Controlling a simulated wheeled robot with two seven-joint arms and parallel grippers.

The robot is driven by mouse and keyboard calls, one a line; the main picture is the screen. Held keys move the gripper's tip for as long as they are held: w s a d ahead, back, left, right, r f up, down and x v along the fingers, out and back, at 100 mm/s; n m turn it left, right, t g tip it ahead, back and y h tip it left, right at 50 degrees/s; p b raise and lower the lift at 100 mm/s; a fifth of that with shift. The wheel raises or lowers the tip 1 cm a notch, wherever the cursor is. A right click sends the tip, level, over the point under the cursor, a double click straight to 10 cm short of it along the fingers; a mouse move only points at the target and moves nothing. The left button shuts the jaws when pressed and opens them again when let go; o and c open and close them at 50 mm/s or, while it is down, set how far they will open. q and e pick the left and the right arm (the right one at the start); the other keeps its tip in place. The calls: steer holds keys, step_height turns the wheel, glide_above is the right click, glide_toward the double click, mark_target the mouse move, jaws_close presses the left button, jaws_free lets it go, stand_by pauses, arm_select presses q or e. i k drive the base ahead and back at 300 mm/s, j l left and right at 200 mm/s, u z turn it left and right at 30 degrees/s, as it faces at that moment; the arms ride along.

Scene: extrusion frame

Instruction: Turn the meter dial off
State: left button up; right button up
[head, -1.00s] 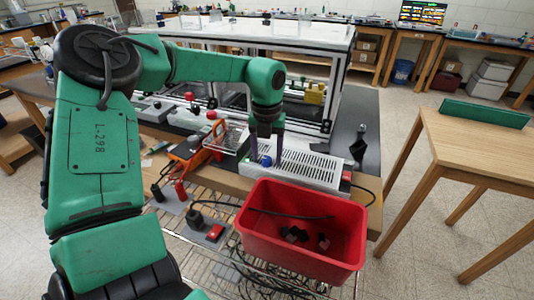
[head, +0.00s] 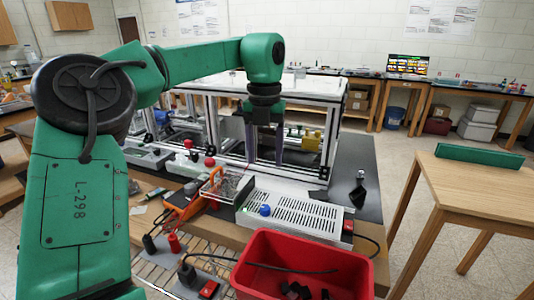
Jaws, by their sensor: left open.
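My left gripper (head: 265,160) points down with its two dark fingers apart and nothing between them. It hangs in the air, above and apart from a white slotted box (head: 296,213) on the bench. A blue knob (head: 265,210) sits at the left end of that box, below the gripper in the picture. An orange device (head: 183,208) that looks like a meter lies to the left of the box. Its dial face is too small and angled to read. I cannot tell which way the blue knob points. My right gripper is out of view.
A red bin (head: 250,277) with dark pieces stands in front of the bench. An extrusion frame (head: 330,140) stands behind the slotted box. A wooden table (head: 480,185) is at the right.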

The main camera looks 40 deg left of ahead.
mark_target(189, 189)
steer(key=k+j, duration=0.1)
steer(key=k, duration=0.9)
